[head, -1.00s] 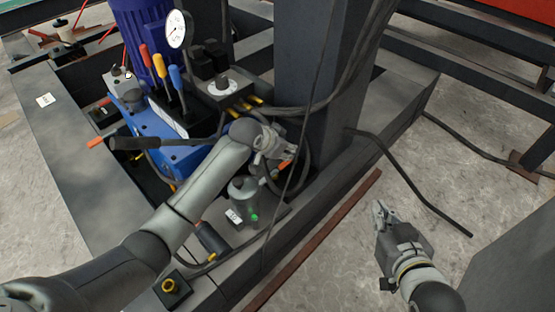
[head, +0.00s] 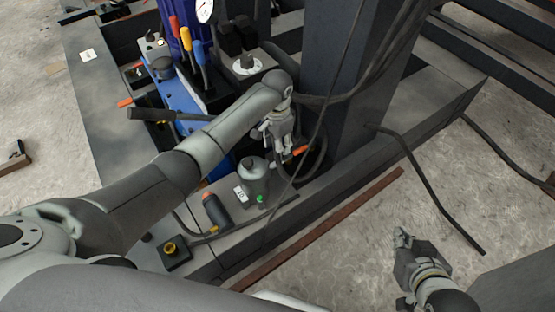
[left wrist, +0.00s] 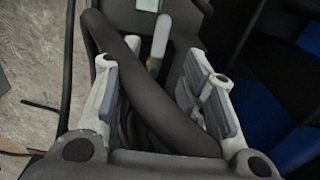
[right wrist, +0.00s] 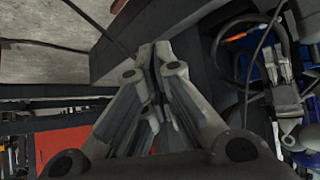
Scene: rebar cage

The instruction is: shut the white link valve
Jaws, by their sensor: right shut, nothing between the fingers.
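A pale, whitish lever (left wrist: 161,38) with a yellow bit at its base shows beyond the fingers in the left wrist view. It may be the white link valve's handle, but I cannot tell for sure. In the head view I cannot pick it out near my left gripper. My left gripper (head: 281,143) points down beside the dark column. Its fingers (left wrist: 160,98) are apart, with a thick black hose running across the space between them. My right gripper (head: 402,238) is shut and empty over the floor at the right; its fingertips (right wrist: 155,58) meet.
The dark column (head: 345,80) and loose hoses crowd my left gripper. A grey canister (head: 253,175) stands below it. The blue pump unit with coloured levers (head: 187,48) is at the left.

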